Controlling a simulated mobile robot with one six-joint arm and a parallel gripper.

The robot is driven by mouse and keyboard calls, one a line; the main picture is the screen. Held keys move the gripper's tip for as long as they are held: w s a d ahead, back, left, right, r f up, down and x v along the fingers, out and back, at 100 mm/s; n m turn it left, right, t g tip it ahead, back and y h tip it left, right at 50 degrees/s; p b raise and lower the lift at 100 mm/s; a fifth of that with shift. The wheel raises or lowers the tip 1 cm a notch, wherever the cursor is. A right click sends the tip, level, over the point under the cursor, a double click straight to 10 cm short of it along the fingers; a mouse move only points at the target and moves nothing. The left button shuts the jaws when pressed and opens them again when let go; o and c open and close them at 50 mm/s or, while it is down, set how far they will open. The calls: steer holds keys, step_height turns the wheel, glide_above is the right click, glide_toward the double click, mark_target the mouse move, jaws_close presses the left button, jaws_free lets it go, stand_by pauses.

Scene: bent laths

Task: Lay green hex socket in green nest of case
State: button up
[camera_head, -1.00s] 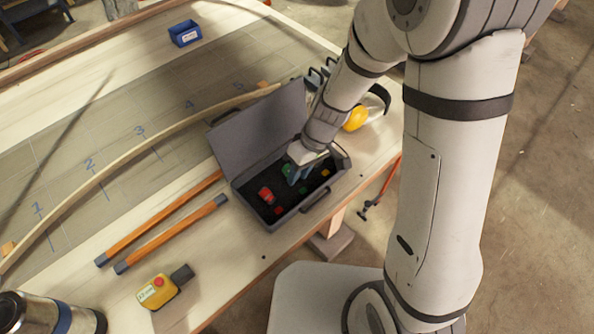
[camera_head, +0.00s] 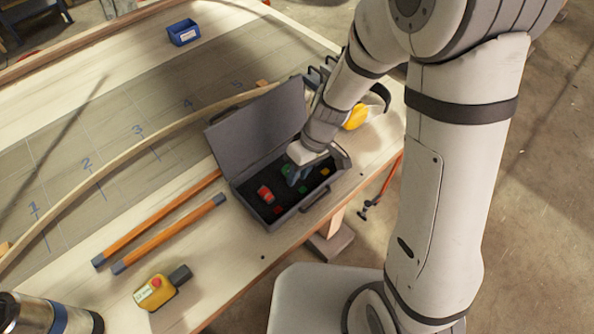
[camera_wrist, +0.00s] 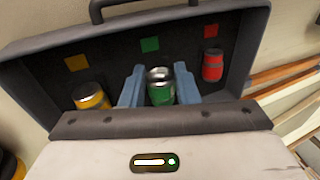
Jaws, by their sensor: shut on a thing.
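The open dark grey case (camera_head: 237,185) lies on the workbench with its lid tilted back. My gripper (camera_wrist: 159,88) is inside the case, shut on the green hex socket (camera_wrist: 160,90), which also shows beside the fingers in the head view (camera_head: 287,170). The socket stands upright with its metal top up, in line with the green marker (camera_wrist: 149,45). Its lower end and the nest under it are hidden, so I cannot tell whether it touches the floor. A red socket (camera_wrist: 212,66) sits by the red marker (camera_wrist: 210,31). A yellow socket (camera_wrist: 91,98) sits below the orange marker (camera_wrist: 77,63).
Two orange bars with dark ends (camera_head: 170,235) lie left of the case. A yellow box with a red button (camera_head: 155,292) is at the front. A blue bin (camera_head: 184,33) stands at the back. A bent lath (camera_head: 120,165) crosses the bench. Yellow earmuffs (camera_head: 356,117) lie behind my arm.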

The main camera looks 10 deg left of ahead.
steer(key=shift+f, duration=0.25)
steer(key=o, duration=1.1)
steer(key=shift+r, duration=0.2)
steer(key=shift+r+p, duration=1.85)
steer(key=shift+r, duration=1.5)
